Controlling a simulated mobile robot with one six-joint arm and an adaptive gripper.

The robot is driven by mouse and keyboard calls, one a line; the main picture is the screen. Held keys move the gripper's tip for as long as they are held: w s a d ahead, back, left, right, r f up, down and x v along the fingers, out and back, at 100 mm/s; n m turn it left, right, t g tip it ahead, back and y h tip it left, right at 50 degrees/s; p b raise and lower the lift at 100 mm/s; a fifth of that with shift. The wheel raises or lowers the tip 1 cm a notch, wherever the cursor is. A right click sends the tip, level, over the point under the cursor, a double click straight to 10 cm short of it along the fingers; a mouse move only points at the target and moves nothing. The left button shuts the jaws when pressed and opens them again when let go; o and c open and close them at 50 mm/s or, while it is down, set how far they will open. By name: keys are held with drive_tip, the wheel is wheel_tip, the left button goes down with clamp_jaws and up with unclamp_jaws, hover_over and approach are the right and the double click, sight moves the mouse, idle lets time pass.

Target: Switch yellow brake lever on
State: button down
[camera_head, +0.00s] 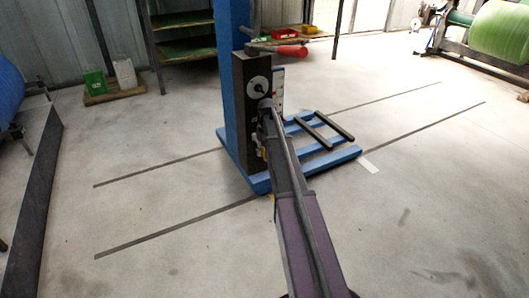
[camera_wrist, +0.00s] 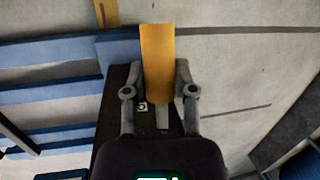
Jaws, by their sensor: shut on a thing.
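The yellow brake lever (camera_wrist: 157,60) shows in the wrist view as a flat yellow bar between the two fingers of my gripper (camera_wrist: 160,75). My gripper is shut on it, and its far end sticks out past the fingertips. In the head view my arm reaches up to the dark housing (camera_head: 240,115) on the blue column of a stand. A small yellow patch (camera_head: 264,153) shows beside my arm there, but most of the lever and the fingertips are hidden by the arm.
The stand has a blue base (camera_head: 340,157) with dark bars on the floor. A red handle (camera_head: 292,51) juts out above my arm. A green roll (camera_head: 500,32) stands at the back right, and a dark beam (camera_head: 38,190) with a blue roll at the left. The floor between is clear.

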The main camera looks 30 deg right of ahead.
drive_tip(key=shift+c, duration=2)
unclamp_jaws()
drive_tip(key=shift+s+r+p, duration=0.2)
drive_tip(key=shift+r+p, duration=0.2)
drive_tip(key=s+d+r+t+p, duration=0.1)
drive_tip(key=r+t+p, duration=0.2)
drive_tip(key=r+p, duration=0.2)
drive_tip(key=s+d+r+t+p, duration=0.1)
drive_tip(key=s+r+t+p, duration=0.1)
drive_tip(key=r+p, duration=0.3)
wheel_tip(320, 180, up, 2)
drive_tip(key=shift+s+d+r+t+p, duration=0.1)
drive_tip(key=shift+s+d+t+p, duration=0.2)
drive_tip(key=shift+d+t+p, duration=0.15)
drive_tip(key=shift+f, duration=0.2)
